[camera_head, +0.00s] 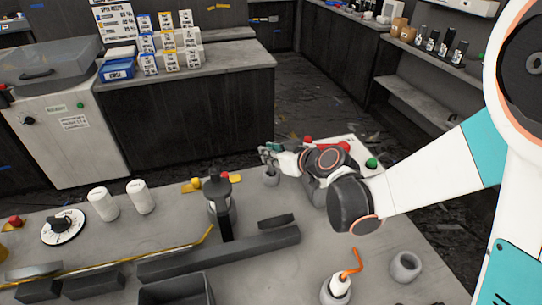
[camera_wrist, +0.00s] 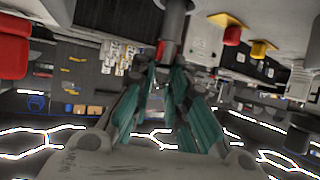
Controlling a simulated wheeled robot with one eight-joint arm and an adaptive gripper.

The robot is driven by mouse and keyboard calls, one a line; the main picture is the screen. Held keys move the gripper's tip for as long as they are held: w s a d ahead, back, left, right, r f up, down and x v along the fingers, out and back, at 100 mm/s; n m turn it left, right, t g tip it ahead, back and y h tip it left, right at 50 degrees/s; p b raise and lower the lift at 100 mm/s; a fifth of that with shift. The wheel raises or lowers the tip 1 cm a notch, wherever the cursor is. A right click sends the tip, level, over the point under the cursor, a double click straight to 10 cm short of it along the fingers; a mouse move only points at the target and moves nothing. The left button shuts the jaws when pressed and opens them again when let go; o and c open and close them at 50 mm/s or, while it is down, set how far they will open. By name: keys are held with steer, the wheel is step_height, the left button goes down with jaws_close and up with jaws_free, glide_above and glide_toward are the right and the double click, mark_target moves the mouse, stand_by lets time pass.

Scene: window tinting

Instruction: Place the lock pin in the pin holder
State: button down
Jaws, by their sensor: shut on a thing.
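My gripper (camera_head: 268,153) is at the far edge of the bench, fingers pointing left. It is just above a small grey round cup (camera_head: 271,177), which may be the pin holder. In the wrist view, the teal fingers of my gripper (camera_wrist: 163,72) come together around something mostly hidden, likely the lock pin. A grey cylinder (camera_wrist: 175,25) shows at the fingertips there. I cannot tell whether it is the held thing or something behind it. I cannot tell whether the held thing touches the cup.
A black device (camera_head: 219,200) stands left of my gripper, with yellow pieces (camera_head: 192,185) beside it. Another grey cup (camera_head: 405,266) is near the front right. A white bottle with an orange hook (camera_head: 341,285) stands nearby. A control box (camera_head: 345,146) lies behind my arm.

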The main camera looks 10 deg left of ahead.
steer(key=c, duration=1.6)
jaws_free()
steer(key=shift+o, duration=0.2)
steer(key=shift+s+d+r, duration=0.1)
steer(key=shift+r, duration=0.1)
steer(key=p+v, duration=0.3)
steer(key=v, duration=0.8)
steer(key=shift+s+d, duration=0.25)
steer(key=shift+r, duration=0.2)
